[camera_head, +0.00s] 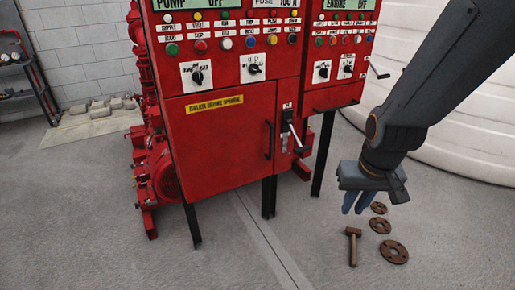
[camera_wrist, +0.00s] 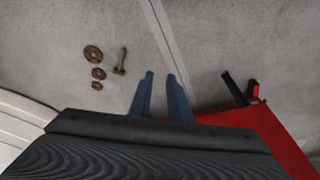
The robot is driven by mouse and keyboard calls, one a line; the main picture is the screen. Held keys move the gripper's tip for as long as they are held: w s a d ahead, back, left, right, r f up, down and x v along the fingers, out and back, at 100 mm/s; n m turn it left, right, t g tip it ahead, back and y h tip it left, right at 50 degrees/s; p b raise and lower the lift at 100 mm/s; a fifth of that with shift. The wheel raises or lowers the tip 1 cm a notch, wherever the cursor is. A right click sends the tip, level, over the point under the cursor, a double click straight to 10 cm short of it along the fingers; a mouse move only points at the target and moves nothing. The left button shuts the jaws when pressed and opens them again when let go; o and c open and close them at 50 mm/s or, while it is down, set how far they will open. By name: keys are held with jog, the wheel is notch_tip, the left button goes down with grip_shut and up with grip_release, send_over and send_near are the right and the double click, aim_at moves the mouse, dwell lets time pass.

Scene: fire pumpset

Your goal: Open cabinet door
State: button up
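The red control cabinet (camera_head: 218,150) stands on black legs in the head view. Its lower door has a yellow label (camera_head: 215,104) and a black vertical handle (camera_head: 268,140) near the right edge. The door looks shut. A lever switch (camera_head: 293,133) sits just right of the handle. My gripper (camera_head: 358,202) hangs to the right of the cabinet, pointing down, apart from it and empty. In the wrist view the two blue-grey fingers (camera_wrist: 162,80) stand apart, with bare floor between them. A red cabinet part (camera_wrist: 265,128) shows at the lower right of the wrist view.
A hammer (camera_head: 353,246) and rusty flanges (camera_head: 394,252) lie on the floor below my gripper. A second red panel (camera_head: 335,85) adjoins the cabinet at right. A white ribbed tank (camera_head: 450,130) stands behind. The floor in front of the cabinet is clear.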

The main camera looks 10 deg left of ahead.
jog(key=w+a+f+n+t+b, duration=0.1)
jog(key=w+a+f+t+b, duration=0.2)
jog(key=w, duration=0.8)
jog(key=n+t+y+b, duration=0.3)
jog(key=t+y+b, duration=0.35)
jog(key=t, duration=0.45)
send_near(271, 144)
jog(key=x, duration=0.3)
jog(key=shift+y, duration=0.25)
jog(key=x, duration=0.7)
jog(key=shift+w+p, duration=0.3)
jog(key=shift+p, duration=0.1)
jog(key=shift+c, duration=0.4)
grip_shut()
